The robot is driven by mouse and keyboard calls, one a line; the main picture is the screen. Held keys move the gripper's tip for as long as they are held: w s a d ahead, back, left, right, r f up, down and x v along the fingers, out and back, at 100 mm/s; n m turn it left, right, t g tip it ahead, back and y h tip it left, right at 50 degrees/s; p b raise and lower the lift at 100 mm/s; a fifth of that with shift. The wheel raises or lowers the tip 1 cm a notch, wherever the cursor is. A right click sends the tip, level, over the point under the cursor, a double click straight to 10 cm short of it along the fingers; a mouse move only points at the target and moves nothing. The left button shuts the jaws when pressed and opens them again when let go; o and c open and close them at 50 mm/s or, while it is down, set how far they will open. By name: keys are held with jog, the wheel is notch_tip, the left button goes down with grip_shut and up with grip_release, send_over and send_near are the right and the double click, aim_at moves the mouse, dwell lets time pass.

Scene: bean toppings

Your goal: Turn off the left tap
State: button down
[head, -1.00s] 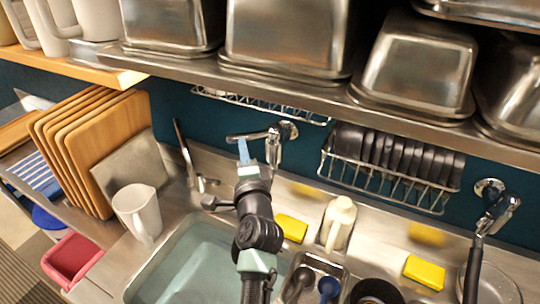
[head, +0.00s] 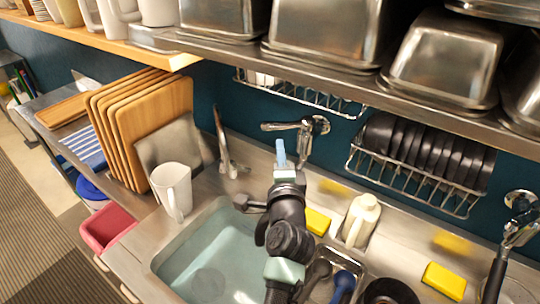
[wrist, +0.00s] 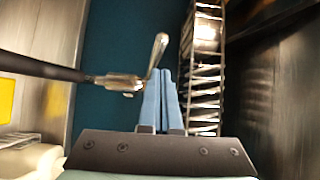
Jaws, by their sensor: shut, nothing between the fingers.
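The left tap (head: 305,138) is a chrome fixture on the teal wall behind the sink. Its lever (head: 281,126) points left in the head view. In the wrist view, the tap's chrome body (wrist: 115,82) meets a black pipe, and its lever (wrist: 158,52) lies just beyond my fingertips. My gripper (head: 280,147) has pale blue fingers, closed together and empty, just below the lever. The fingers also show in the wrist view (wrist: 161,82). I cannot tell whether they touch the lever. My arm hides the lower part of the tap, and running water is not visible.
A metal shelf (head: 350,93) with steel pans hangs above. A wire rack (head: 415,180) with dark dishes is right of the tap. The sink (head: 205,262), a white mug (head: 172,190), a bottle (head: 360,220) and a yellow sponge (head: 318,221) lie below. Another tap (head: 520,228) is at far right.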

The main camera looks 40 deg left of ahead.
jog(key=s+d, duration=0.1)
jog(key=s, duration=0.6)
jog(key=shift+s+d+f+b, duration=0.15)
jog(key=shift+d+f+b, duration=0.1)
jog(key=shift+b, duration=0.2)
